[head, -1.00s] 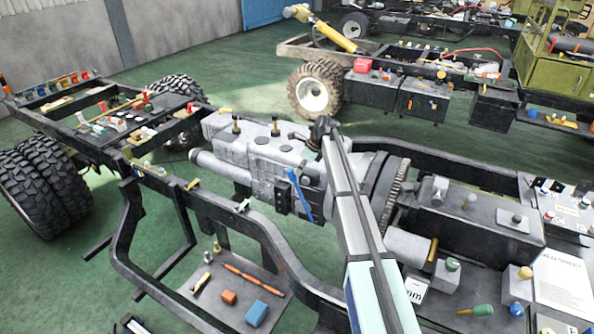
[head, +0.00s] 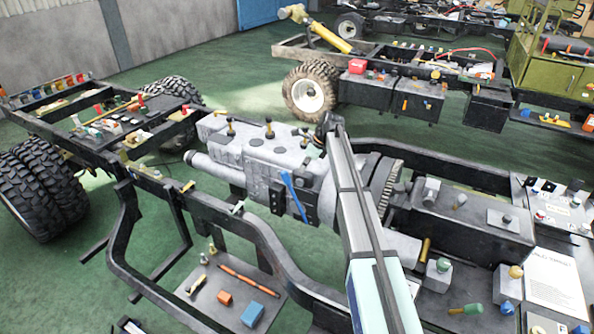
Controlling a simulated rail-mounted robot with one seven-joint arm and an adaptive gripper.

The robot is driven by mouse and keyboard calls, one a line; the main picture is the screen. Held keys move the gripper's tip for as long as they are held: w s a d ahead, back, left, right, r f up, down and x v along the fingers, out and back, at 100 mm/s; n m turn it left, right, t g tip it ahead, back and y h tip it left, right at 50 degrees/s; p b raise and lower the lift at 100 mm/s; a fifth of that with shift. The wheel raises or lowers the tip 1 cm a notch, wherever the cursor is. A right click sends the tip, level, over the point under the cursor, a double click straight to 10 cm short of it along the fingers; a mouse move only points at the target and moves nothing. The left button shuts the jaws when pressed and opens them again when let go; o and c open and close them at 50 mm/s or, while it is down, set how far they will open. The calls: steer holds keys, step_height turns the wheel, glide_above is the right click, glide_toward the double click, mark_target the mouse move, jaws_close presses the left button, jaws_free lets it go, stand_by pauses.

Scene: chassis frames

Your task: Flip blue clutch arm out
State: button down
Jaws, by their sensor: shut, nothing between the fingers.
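The blue clutch arm (head: 293,195) is a thin bar on the side of the grey gearbox housing (head: 262,160), beside a black bracket. It slants, with its upper end to the left and its lower end to the right. My gripper (head: 323,131) is the dark end of my arm, above and to the right of the blue arm, over the top of the housing. It looks apart from the blue arm. Its fingers are small and partly hidden by my own arm link, and they appear shut and empty.
The black chassis frame rail (head: 225,212) curves in front of the housing. A low grey tray (head: 205,315) holds an orange block (head: 225,298), a blue block (head: 252,315) and small tools. A grey box (head: 470,215) stands right of my arm. Green floor lies open behind.

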steer(key=b+v, duration=0.2)
steer(key=v, duration=0.6)
steer(key=shift+r, duration=0.2)
steer(key=shift+w, duration=0.1)
